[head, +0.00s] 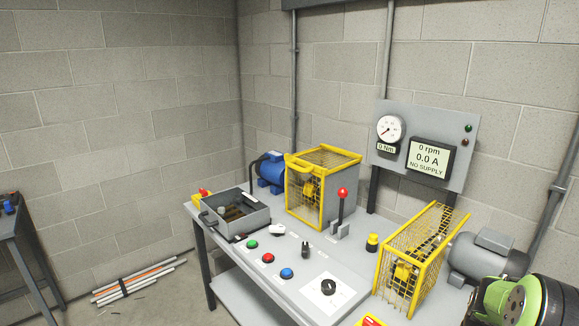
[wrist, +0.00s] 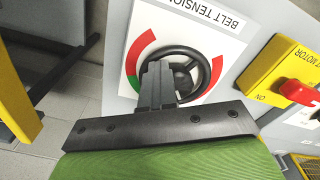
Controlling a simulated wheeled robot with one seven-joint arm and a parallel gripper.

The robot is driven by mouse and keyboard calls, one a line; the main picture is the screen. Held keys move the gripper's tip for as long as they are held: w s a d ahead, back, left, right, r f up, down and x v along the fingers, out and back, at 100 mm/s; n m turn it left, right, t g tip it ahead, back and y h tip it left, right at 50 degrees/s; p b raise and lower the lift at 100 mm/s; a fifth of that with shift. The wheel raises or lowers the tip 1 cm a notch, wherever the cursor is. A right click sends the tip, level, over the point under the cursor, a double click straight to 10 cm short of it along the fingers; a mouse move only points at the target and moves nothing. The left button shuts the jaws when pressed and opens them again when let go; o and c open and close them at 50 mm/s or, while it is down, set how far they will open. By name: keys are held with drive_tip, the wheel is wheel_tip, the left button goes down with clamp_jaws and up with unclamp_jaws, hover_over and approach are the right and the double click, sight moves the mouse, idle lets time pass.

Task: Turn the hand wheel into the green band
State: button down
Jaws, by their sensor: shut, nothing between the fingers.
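The hand wheel (wrist: 200,60) is black, with a dark hub, on a white plate (wrist: 187,22) lettered BELT TENSION, which shows upside down. A red band (wrist: 143,47) curves along its upper left and runs into a green band (wrist: 131,82); another red patch shows at its right. My gripper (wrist: 157,70) is shut and empty, with its fingertips over the left part of the wheel, hiding some of rim and hub. I cannot tell whether they touch it. In the head view my green arm fills the lower right corner; the fingers are out of that picture.
A yellow motor switch box (wrist: 283,72) with a red handle (wrist: 298,92) stands close right of the wheel. In the head view the bench holds yellow cages (head: 322,185), a red-knobbed lever (head: 342,205) and several buttons. The display (head: 430,158) reads 0 rpm, NO SUPPLY.

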drive_tip(key=shift+w+a+f+y, duration=0.2)
drive_tip(key=shift+a+f, duration=0.1)
drive_tip(key=shift+a, duration=0.5)
drive_tip(key=shift+w+a+f+y, duration=0.1)
drive_tip(key=shift+w+a+f, duration=0.15)
drive_tip(key=shift+a, duration=0.55)
drive_tip(key=shift+w+a, duration=0.1)
drive_tip(key=shift+a, duration=0.05)
drive_tip(key=shift+s+a+f, duration=0.1)
drive_tip(key=shift+s+a, duration=0.05)
drive_tip(key=shift+s, duration=0.1)
drive_tip(key=r+p, duration=0.2)
drive_tip(key=r, duration=0.1)
drive_tip(key=r+p, duration=0.2)
drive_tip(key=r, duration=0.1)
drive_tip(key=shift+w+d+r+p, duration=0.15)
drive_tip(key=shift+d+r+p, duration=0.05)
drive_tip(key=shift+r+p, duration=0.1)
drive_tip(key=shift+f, duration=0.15)
